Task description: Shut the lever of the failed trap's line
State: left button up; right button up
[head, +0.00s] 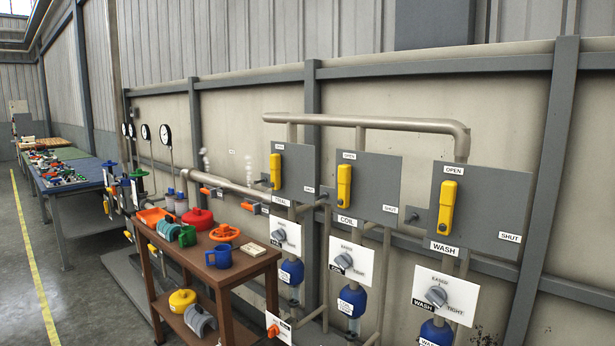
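Three grey panels hold upright yellow levers, each under an OPEN label, with a SHUT label at the panel's lower right. The left lever (275,171) has a tag too small to read surely. The middle lever (344,187) is over the COIL tag (347,221). The right lever (447,206) is over the WASH tag (444,247). Below hang blue traps: left (292,272), middle (352,301), right (436,332), the last cut by the bottom edge. I cannot tell which trap has failed. Neither gripper is in view.
White dial plates with grey knobs (341,261) sit between levers and traps. A brown wooden cart (262,263) with a blue mug, red pot and orange handwheel stands left of the panels. Long benches (85,177) line the wall farther back. Floor at left is clear.

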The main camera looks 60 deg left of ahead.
aim_at(275, 183)
jog(key=u, duration=0.5)
jog(key=j+u, duration=0.1)
jog(key=u, duration=0.85)
jog(key=i+u, duration=0.1)
jog(key=u, duration=0.4)
